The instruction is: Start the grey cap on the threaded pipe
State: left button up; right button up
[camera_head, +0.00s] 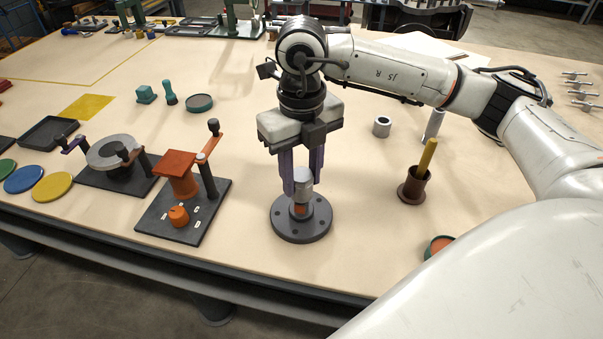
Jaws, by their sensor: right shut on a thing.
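The threaded pipe (299,210) is a short orange-topped stub that stands upright on a dark round flange (301,229) near the table's front edge. The grey cap (302,181) sits directly over the pipe's upper end and looks upright. My right gripper (301,188) points straight down and is shut on the grey cap, with its purple-grey fingers on either side. Whether the threads have engaged is too small to tell. The fingers hide parts of the cap's sides. My left gripper does not show.
Left of the flange is a dark plate with an orange block and lever (176,174). A brown cup with a yellow stick (414,187) and a grey ring (382,126) stand to the right. Coloured discs (52,186) lie far left. Bare table surrounds the flange.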

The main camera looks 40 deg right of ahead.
jog(key=shift+f+b, duration=0.5)
